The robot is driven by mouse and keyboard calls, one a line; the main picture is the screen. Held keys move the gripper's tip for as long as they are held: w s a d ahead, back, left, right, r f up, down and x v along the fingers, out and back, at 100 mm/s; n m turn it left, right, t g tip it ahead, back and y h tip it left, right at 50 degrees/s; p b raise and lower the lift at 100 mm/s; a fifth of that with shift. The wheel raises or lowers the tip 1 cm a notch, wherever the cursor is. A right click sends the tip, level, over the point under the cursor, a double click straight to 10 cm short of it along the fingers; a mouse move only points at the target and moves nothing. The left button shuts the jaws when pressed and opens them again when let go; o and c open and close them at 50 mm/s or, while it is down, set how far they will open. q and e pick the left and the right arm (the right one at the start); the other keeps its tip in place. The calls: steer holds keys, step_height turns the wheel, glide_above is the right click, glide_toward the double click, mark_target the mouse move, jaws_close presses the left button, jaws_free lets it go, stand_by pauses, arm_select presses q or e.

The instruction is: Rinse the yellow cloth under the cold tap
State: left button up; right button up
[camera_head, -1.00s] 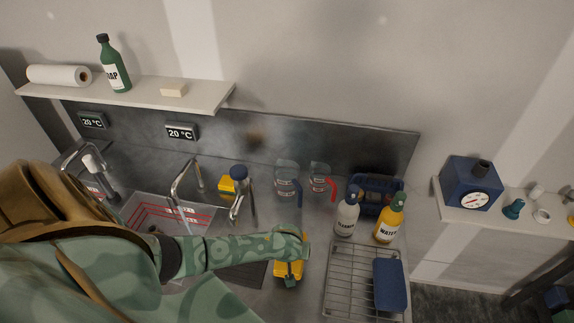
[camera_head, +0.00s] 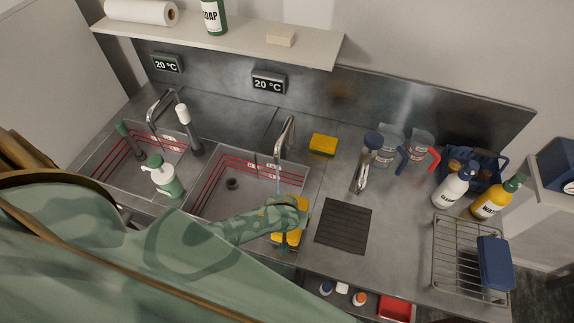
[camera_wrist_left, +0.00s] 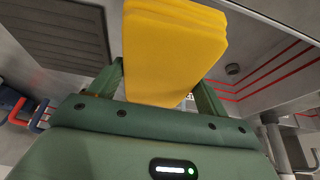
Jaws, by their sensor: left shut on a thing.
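My left gripper (camera_head: 288,222) is shut on the folded yellow cloth (camera_head: 290,238) and holds it at the front right rim of the right basin (camera_head: 205,203). In the left wrist view the cloth (camera_wrist_left: 172,50) stands out between the two fingers (camera_wrist_left: 160,85). The right basin's tap (camera_head: 287,133) arches above its back right part, behind the gripper. A thin pale line below its spout could be water. The left basin (camera_head: 100,158) has another tap (camera_head: 157,104). Displays above both taps read 20 °C. My right gripper is out of view.
A dark ribbed mat (camera_head: 343,226) lies right of the cloth. A green-and-white pump bottle (camera_head: 163,178) stands between the basins. Jugs (camera_head: 390,150), bottles (camera_head: 490,200) and a wire rack (camera_head: 462,260) fill the right side.

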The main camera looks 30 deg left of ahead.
arm_select(q)
steer(key=shift+w+a+f+b, duration=0.2)
steer(key=shift+w+a+b, duration=0.15)
steer(key=shift+a, duration=0.1)
steer(key=w+a+f+b, duration=0.2)
steer(key=w+a+b, duration=0.5)
steer(key=a, duration=0.3)
steer(key=shift+a+f, duration=0.2)
steer(key=shift+a, duration=0.2)
steer(key=shift+s, duration=0.1)
steer(key=shift+s+d+p, duration=0.7)
steer(key=shift+d+p, duration=0.1)
steer(key=shift+d, duration=0.35)
steer(key=shift+s+d+p, duration=0.7)
steer(key=shift+d+p, duration=0.15)
steer(key=shift+d, duration=0.25)
steer(key=shift+s+d+p, duration=0.7)
steer(key=shift+d+p, duration=0.1)
steer(key=shift+d, duration=0.35)
